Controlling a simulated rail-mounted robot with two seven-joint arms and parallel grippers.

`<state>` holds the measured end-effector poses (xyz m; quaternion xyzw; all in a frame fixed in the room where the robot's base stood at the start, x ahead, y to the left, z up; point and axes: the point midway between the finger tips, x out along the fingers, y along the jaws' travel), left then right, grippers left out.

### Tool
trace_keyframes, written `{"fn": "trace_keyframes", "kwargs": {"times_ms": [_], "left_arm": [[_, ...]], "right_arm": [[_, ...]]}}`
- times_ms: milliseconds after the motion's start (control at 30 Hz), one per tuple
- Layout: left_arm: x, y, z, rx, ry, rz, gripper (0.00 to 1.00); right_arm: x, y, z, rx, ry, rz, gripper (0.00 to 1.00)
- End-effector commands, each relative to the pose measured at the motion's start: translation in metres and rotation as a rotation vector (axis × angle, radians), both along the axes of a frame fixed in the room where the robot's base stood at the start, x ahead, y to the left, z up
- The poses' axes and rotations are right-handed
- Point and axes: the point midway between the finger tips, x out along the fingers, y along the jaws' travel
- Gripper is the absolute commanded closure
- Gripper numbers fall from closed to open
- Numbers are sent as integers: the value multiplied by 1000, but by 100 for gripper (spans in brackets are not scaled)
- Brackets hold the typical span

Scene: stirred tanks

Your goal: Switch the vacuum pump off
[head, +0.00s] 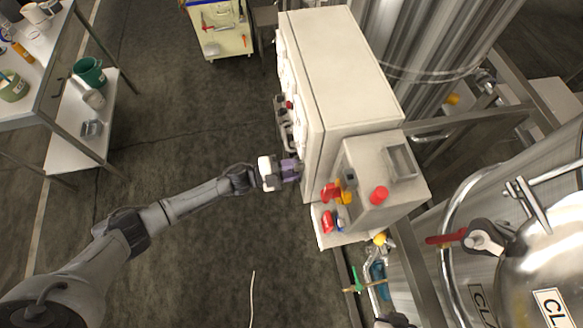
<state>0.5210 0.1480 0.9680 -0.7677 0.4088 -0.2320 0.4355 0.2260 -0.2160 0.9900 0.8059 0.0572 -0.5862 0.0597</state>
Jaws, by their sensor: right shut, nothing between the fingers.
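No thing in the head view is clearly marked as the vacuum pump. A tall off-white cabinet (348,70) stands in the middle, its control face turned left and seen steeply from above. A smaller pale box (375,212) adjoins its near end, with a red knob (379,195) on it. What lies right at the fingertips is hidden.
Red and yellow handles (334,195) stick out beside the small box. Steel tanks (540,270) and frame bars (470,122) fill the right side. A bench (75,150) with vessels stands at the left, a yellow cart (218,30) at the back. The floor between is clear.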

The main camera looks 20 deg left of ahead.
Motion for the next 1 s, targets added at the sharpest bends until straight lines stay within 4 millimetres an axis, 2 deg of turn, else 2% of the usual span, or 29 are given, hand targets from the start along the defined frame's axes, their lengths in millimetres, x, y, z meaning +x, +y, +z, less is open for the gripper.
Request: {"fn": "trace_keyframes", "kwargs": {"times_ms": [33,67,333,667,1000], "left_arm": [[0,0,0,-1,2,1,94],[0,0,0,-1,2,1,69],[0,0,0,0,1,1,45],[-4,5,-1,1,2,0,45],[-37,55,-3,3,3,2,45]], "right_arm": [[0,0,0,0,0,0,100],[0,0,0,-1,0,1,100],[0,-2,0,-8,0,6,100],[0,-3,-1,-11,0,7,100],[0,-1,-8,-4,0,3,100]]}}
